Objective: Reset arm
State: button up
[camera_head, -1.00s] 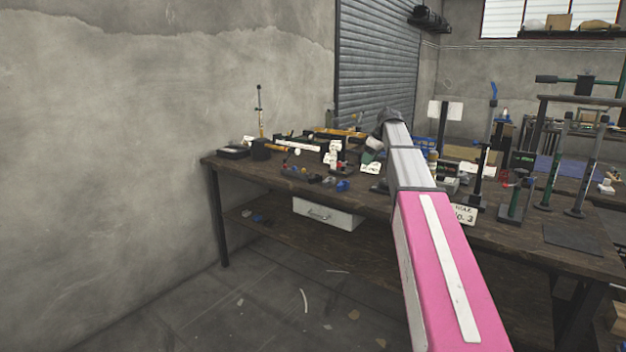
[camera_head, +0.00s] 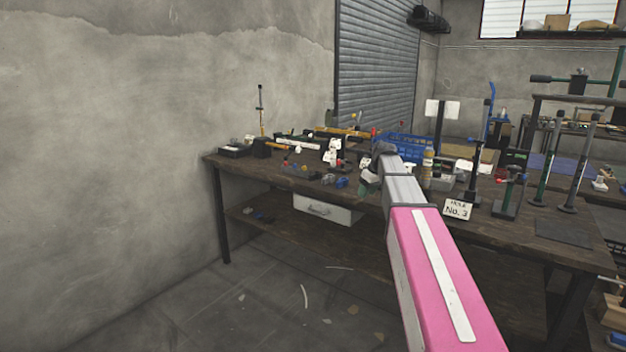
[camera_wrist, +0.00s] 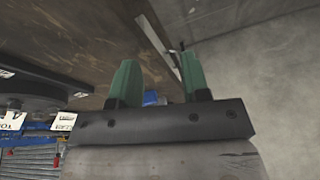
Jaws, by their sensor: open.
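My arm reaches forward over the workbench (camera_head: 290,178) in the head view, with its pink link nearest and a grey link beyond. My gripper (camera_head: 367,182) shows only partly at the far end of the arm, above the bench's middle. In the wrist view my gripper (camera_wrist: 160,78) has two green fingers standing well apart, with nothing held between them. A small blue thing (camera_wrist: 153,98) shows beyond the gap, apart from the fingers. The wooden surface fills the upper left of the wrist view.
A blue crate (camera_head: 405,146) stands behind the arm. A No. 3 sign (camera_head: 458,209) and a green-handled press (camera_head: 511,195) stand to the right. Small parts lie left of the gripper. The bare wall (camera_head: 150,150) is at the left.

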jog(key=s+a+f+m+g+h, duration=0.2)
jog(key=s+f+m, duration=0.6)
jog(key=s+f, duration=2.1)
jog(key=shift+s+h, duration=0.5)
jog(key=shift+w, duration=0.1)
